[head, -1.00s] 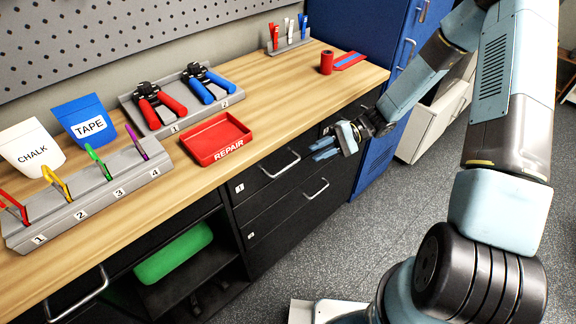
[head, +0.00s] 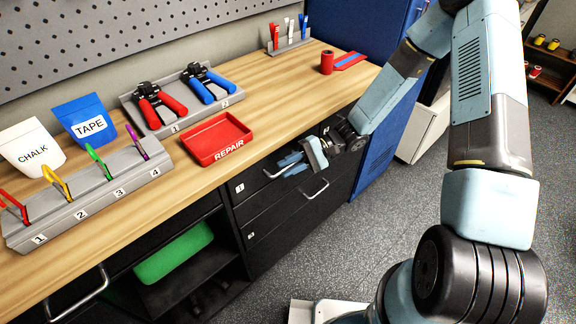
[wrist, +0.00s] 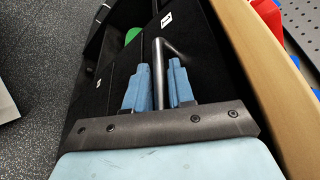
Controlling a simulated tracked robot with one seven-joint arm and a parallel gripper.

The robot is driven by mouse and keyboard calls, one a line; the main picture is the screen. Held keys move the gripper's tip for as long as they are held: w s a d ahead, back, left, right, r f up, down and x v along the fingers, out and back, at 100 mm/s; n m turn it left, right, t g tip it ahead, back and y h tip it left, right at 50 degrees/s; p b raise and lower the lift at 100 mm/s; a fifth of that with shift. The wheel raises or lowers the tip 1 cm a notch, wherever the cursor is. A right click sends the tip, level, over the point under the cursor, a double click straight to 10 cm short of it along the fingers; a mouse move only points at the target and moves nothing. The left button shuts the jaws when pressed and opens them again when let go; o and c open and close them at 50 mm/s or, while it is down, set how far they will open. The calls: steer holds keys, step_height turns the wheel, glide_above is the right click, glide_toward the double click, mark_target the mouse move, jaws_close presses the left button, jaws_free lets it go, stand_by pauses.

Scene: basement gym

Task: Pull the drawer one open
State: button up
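Drawer one (head: 253,184) is the upper black drawer under the worktop, marked with a small "1" label; its front looks flush with the cabinet. Its silver bar handle (head: 273,175) is partly hidden by my gripper (head: 287,164) in the head view. In the wrist view the handle (wrist: 159,75) runs between the two blue fingers of my gripper (wrist: 160,72). The fingers are apart, one on each side of the bar, with a narrow gap showing on the right side. The left finger is very near the bar; I cannot tell whether it touches.
A second drawer (head: 285,213) with its own handle (head: 316,189) lies below. On the worktop (head: 200,185) above stand a red REPAIR tray (head: 217,138) and a tool rack (head: 186,112). A blue cabinet (head: 375,155) stands to the right. The floor in front is clear.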

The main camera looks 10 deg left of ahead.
steer(key=shift+c, duration=0.5)
jaws_close()
